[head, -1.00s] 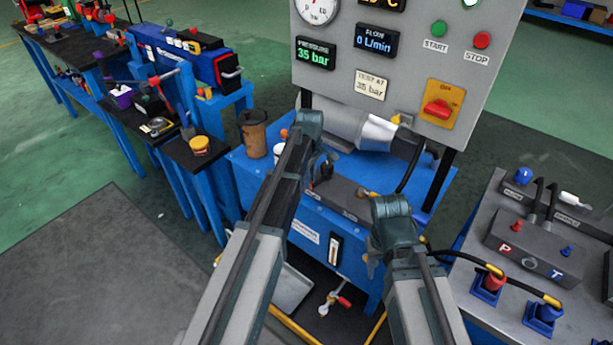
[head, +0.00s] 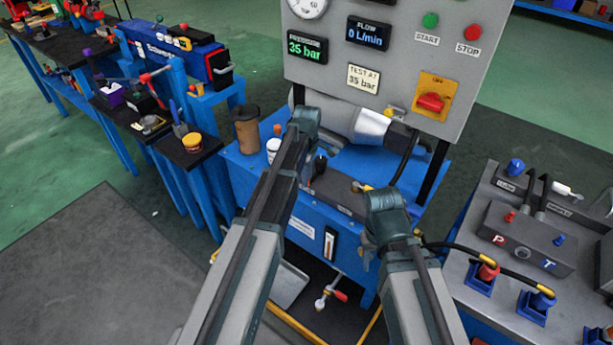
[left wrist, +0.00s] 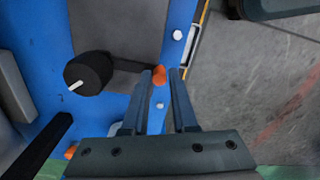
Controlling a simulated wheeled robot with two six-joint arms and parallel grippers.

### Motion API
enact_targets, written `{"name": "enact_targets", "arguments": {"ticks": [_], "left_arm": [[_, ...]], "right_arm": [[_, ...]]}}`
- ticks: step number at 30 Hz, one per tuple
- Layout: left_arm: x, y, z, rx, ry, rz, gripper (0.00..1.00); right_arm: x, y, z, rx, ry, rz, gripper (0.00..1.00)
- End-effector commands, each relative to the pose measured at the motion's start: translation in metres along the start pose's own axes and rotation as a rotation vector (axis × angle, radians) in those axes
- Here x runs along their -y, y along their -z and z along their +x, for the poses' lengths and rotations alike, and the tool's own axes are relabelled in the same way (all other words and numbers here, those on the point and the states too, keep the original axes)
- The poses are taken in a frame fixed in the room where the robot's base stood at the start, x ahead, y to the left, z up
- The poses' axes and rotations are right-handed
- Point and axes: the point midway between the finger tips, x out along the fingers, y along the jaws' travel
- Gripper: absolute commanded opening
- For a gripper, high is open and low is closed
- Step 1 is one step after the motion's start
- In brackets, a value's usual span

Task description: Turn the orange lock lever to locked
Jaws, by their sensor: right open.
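A small orange lever end (left wrist: 158,75), which looks like the lock lever, is at the blue stand's edge in the left wrist view. My left gripper (left wrist: 161,74) has its two fingertips on either side of it, with a narrow gap visible, so the jaws look open around it. In the head view my left gripper (head: 320,160) points down over the blue stand (head: 240,180) and hides that lever. My right gripper (head: 366,258) is open and empty in front of the stand. I cannot tell the lever's exact angle.
Another orange piece (left wrist: 70,152) shows at the lower left in the left wrist view, near a black knob (left wrist: 88,73). A brown cup (head: 248,130) stands on the stand. A grey gauge panel (head: 380,80) rises behind. A hose block (head: 530,235) is at right.

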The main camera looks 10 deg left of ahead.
Motion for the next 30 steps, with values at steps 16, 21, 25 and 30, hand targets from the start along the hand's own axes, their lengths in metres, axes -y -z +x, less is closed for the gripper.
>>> {"name": "enact_targets", "arguments": {"ticks": [16,21,25,30], "left_arm": [[0.000,0.001,-0.003,-0.001,-0.001,0.000,0.52],[0.000,0.001,-0.015,-0.001,-0.001,0.000,0.52],[0.000,0.001,-0.029,-0.001,-0.001,0.000,0.52],[0.000,0.001,-0.054,-0.001,-0.001,0.001,0.52]], "right_arm": [[0.000,0.000,-0.003,0.000,0.000,0.000,0.50],[-0.001,-0.001,-0.015,0.000,0.000,0.000,0.50],[-0.003,-0.002,-0.029,0.000,0.000,0.000,0.50],[-0.005,-0.003,-0.054,0.000,0.000,0.001,0.50]]}}
